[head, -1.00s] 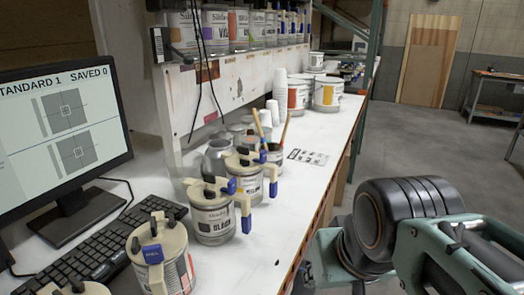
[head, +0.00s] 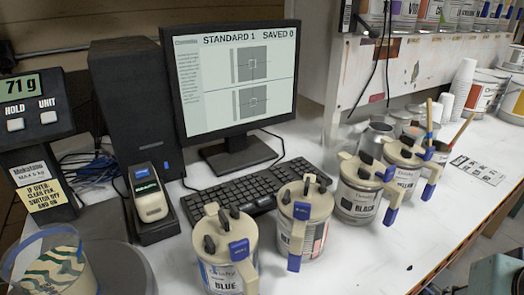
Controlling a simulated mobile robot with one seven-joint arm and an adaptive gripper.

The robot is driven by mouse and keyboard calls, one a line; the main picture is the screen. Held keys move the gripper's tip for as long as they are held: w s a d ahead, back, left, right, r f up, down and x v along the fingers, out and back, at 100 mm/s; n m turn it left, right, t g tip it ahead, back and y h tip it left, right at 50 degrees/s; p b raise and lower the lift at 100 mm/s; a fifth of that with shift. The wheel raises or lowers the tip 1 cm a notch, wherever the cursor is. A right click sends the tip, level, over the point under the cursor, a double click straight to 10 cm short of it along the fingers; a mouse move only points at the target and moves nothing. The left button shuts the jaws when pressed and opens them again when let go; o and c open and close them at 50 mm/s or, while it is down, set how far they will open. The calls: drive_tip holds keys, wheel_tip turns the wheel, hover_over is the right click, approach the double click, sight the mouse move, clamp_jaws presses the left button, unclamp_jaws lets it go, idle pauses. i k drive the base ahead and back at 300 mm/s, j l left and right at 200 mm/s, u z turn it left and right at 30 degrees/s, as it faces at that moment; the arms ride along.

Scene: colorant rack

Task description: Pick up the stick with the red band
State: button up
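Two thin wooden sticks stand tilted in a dark-rimmed can at the right of the head view, behind the yellow-labelled can. The left stick (head: 429,115) is nearly upright and seems to have a blue band low down. The right stick (head: 462,130) leans to the right; a reddish tint shows low on it, but it is too small to be sure of a red band. The can (head: 441,152) is partly hidden by the lidded can in front. My gripper is not in view; only a teal piece of my arm shows at the lower right corner.
Lidded colorant cans, blue (head: 228,262), black (head: 357,190) and others, line the white bench in front of the sticks. A monitor (head: 237,85), keyboard (head: 262,190) and scale (head: 35,110) stand left. Paper cups (head: 460,85) stand behind.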

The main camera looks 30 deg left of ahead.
sight(471, 117)
drive_tip(key=u, duration=2.9)
drive_tip(key=z, duration=2.9)
drive_tip(key=i+l, duration=0.25)
drive_tip(key=l, duration=0.15)
drive_tip(key=i+l, duration=0.25)
drive_tip(key=l, duration=0.15)
drive_tip(key=i+l, duration=0.25)
drive_tip(key=l, duration=0.15)
